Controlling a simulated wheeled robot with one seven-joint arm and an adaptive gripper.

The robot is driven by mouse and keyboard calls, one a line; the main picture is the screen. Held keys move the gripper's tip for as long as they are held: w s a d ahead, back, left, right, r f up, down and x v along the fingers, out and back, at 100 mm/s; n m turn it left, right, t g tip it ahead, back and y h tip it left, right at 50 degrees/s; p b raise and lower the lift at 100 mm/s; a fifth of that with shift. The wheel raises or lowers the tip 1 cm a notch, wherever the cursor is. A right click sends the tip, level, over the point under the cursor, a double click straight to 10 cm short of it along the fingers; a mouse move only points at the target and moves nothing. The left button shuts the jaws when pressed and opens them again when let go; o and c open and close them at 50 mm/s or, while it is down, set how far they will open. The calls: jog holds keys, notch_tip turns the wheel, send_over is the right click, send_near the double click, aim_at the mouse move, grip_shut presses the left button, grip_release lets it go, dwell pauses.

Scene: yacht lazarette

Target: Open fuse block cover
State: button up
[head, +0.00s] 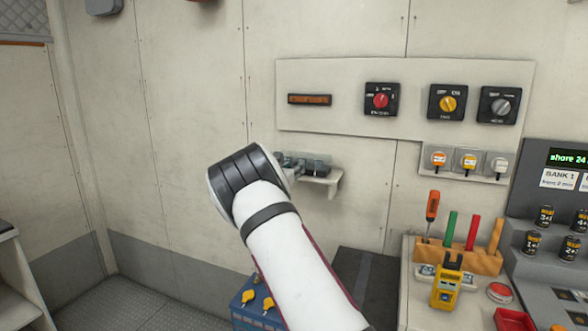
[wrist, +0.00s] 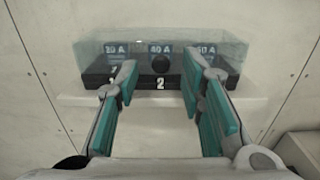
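The fuse block (wrist: 103,75) is a black base with several fuses, labelled 30 A, 40 A and what looks like 60 A. Its clear cover (wrist: 110,47) sits over the fuses and looks closed.
The block sits on a small white wall shelf (head: 325,182). Above it is a switch panel (head: 345,75) with red, yellow and grey knobs. At right, a bench holds a tool rack (head: 470,260), a yellow meter (head: 446,288) and a battery bank. A blue box (head: 246,312) stands low.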

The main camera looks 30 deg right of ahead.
jog(key=shift+w+d, duration=0.4)
jog(key=shift+d, duration=0.2)
grip_shut()
